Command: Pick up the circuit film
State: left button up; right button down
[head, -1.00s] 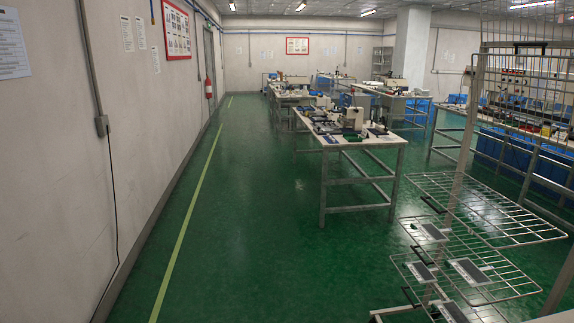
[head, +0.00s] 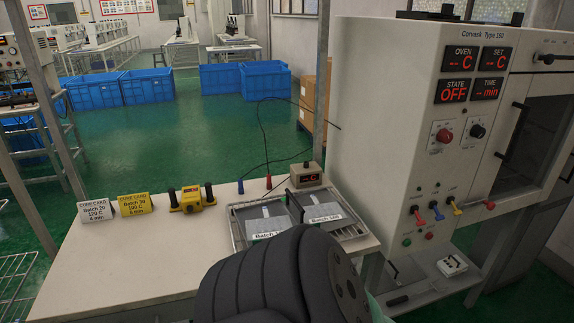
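Two wire trays lie side by side on the white table. The left tray (head: 238,238) holds a thin grey film (head: 262,217), and the right tray (head: 352,234) holds a similar film (head: 318,205). Each has a white label starting "Batch"; the numbers are too small to read surely. I cannot tell which is the circuit film. A dark ribbed part of my arm rises from the bottom edge and comes close in front of the trays. Neither gripper's fingers show.
Cure cards, white (head: 92,212) and yellow (head: 132,205), stand by a yellow tool (head: 192,199) with black handles. A small meter box (head: 307,176) is behind the trays. A large oven (head: 400,110), its state reading OFF, stands right. The table's (head: 110,260) front left is bare.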

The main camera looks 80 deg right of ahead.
aim_at(259, 228)
jog(key=z, duration=2.55)
jog(key=u, duration=2.15)
jog(key=z, duration=2.15)
jog(key=i+l+u, duration=0.15)
jog(key=l, duration=0.25)
jog(key=l+u, duration=0.15)
jog(key=l, duration=0.25)
